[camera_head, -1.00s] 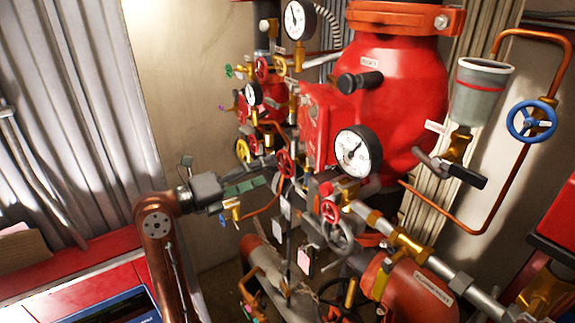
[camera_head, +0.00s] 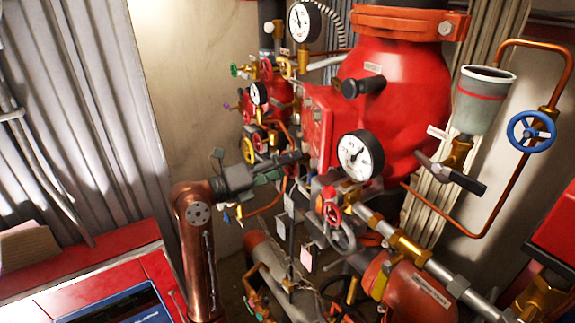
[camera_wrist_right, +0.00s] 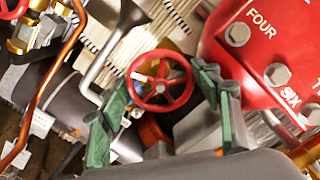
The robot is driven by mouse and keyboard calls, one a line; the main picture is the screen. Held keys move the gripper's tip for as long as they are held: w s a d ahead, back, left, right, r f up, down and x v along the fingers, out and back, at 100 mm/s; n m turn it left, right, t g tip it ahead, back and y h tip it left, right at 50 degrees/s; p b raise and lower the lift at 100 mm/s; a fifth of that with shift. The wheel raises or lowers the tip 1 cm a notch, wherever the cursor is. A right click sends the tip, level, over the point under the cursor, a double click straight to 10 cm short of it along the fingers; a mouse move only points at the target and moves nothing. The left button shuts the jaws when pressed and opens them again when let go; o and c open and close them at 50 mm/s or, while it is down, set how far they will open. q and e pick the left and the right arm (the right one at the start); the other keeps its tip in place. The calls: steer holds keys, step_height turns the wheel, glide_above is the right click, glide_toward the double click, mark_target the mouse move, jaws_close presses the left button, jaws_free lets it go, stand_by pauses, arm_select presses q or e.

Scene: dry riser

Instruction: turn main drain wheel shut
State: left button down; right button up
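A red spoked handwheel (camera_wrist_right: 160,80) faces me in the right wrist view, and no label naming it as the main drain is readable. My right gripper (camera_wrist_right: 160,105) is open, with its green fingers apart on either side of this wheel. I cannot tell whether they touch it. In the head view my right gripper (camera_head: 289,168) reaches in among the pipes, left of the large red valve body, and covers what lies behind it. My left gripper is not in view.
A round gauge (camera_head: 360,154) and the red valve body (camera_head: 392,110) stand close right of the gripper. Smaller valves (camera_head: 262,140) crowd behind it. A blue handwheel (camera_head: 531,131) is far right. A red cabinet (camera_head: 110,270) stands at lower left.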

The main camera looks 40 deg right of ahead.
steer(key=c, duration=0.7)
